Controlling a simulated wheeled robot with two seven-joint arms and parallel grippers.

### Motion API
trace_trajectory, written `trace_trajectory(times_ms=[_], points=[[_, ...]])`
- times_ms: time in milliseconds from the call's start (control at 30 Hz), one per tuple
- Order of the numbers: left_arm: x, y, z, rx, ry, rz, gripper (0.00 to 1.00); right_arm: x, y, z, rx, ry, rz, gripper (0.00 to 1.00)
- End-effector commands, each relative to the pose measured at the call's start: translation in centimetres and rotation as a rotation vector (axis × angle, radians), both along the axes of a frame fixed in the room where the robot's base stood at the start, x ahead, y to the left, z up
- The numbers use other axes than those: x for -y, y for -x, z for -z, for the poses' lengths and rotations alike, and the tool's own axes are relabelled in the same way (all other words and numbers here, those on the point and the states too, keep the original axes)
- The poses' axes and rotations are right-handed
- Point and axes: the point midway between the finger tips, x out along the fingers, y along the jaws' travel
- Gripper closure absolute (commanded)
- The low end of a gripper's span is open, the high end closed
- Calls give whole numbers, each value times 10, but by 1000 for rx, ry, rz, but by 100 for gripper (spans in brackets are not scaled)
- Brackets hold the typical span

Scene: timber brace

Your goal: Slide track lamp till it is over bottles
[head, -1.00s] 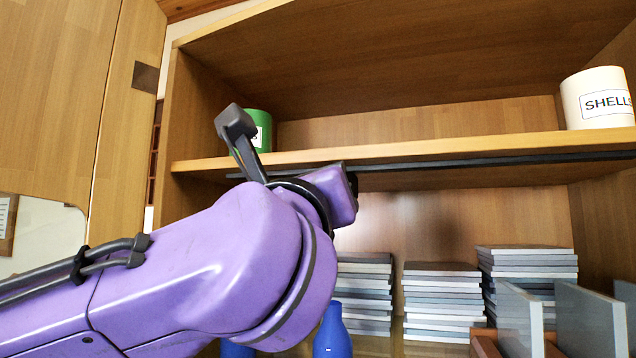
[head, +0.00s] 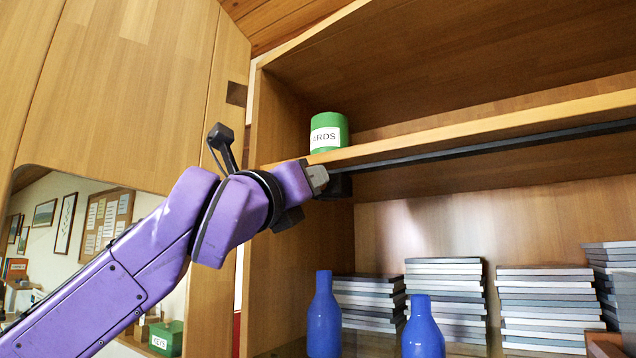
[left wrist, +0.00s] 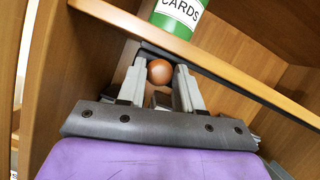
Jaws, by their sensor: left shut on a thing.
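My left gripper (head: 318,178) is at the shelf's front edge, near the left end of the black track (head: 450,153). In the left wrist view its two fingers (left wrist: 160,82) are shut about a copper-coloured ball (left wrist: 160,71), seemingly part of the track lamp. The lamp's dark body (head: 338,187) shows just past the fingertips, under the shelf; the rest is hidden. Two blue bottles stand below, a left one (head: 324,318) and a right one (head: 422,332). In the head view the lamp is roughly above the left bottle; depth is hard to tell. My right gripper is not in view.
A green jar labelled CARDS (head: 329,133) stands on the shelf (head: 420,136) just above the gripper. Several stacks of grey slabs (head: 445,300) stand behind the bottles. The cabinet's left side wall (head: 283,140) is close to the gripper.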

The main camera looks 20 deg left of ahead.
Motion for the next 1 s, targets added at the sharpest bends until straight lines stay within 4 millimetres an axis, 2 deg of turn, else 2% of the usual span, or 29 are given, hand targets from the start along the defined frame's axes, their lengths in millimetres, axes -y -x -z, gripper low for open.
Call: trace_trajectory(times_ms=[133,167,733,867,1000], points=[[-2,-1,0,0,3,-3,100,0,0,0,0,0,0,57],[-2,-1,0,0,3,-3,55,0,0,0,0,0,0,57],[0,4,3,1,2,0,54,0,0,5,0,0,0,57],[-1,25,16,4,2,0,54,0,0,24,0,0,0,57],[-2,58,30,4,1,0,54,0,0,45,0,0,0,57]])
